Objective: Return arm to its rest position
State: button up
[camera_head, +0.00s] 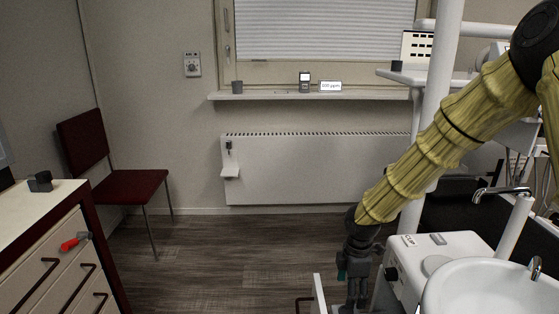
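My arm in its yellow sleeve (430,150) reaches in from the upper right and slants down to the left. My dark gripper (349,304) hangs at its end, pointing down at the bottom edge of the picture. It is just right of an upright white panel (319,294) and left of the white unit with the basin (500,290). The fingertips are dark and cut off by the picture's edge, so I cannot tell whether they are apart or hold anything.
A dark red handle (304,304) sits left of the white panel. A faucet (500,191) and a white post (432,110) stand close to my arm. A drawer cabinet (40,240) and red chair (125,185) are at left. The middle floor (220,260) is clear.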

notch_tip(320, 180, down, 11)
jog(key=shift+r+b, duration=0.1)
jog(key=shift+b, duration=0.9)
notch_tip(320, 180, up, 11)
jog(key=p, duration=0.3)
jog(key=shift+s+r, duration=0.1)
notch_tip(320, 180, up, 5)
jog(key=s+a+m+p, duration=0.1)
jog(key=s+m+p, duration=0.1)
jog(key=m+p, duration=0.45)
notch_tip(320, 180, up, 5)
jog(key=m+p, duration=0.2)
jog(key=p, duration=0.7)
send_over(346, 313)
jog(key=s+a, duration=0.1)
jog(key=s, duration=0.2)
jog(key=shift+s+a+r+m+p, duration=0.15)
jog(key=shift+r+m+p, duration=0.6)
jog(key=shift+p, duration=0.4)
jog(key=shift+f, duration=0.1)
